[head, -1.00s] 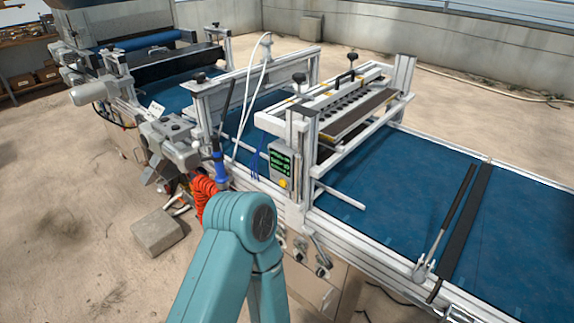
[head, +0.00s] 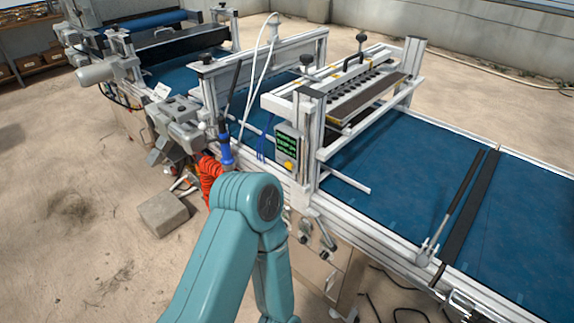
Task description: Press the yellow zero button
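The yellow button (head: 289,166) is a small round knob at the bottom right of a grey control box (head: 287,146). The box has a dark display with green text and is fixed to the near side of the seeder frame, facing me. A teal arm link of mine stands in front of the machine, below the box. Neither of my grippers shows in the head view, so I cannot see whether they are open or shut. Nothing visible touches the button.
The blue conveyor belt (head: 400,180) runs past the frame, with a black bar (head: 468,215) across it at the right. A blue-handled tool with a coiled orange hose (head: 209,176) hangs left of the box. A concrete block (head: 164,213) lies on the floor.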

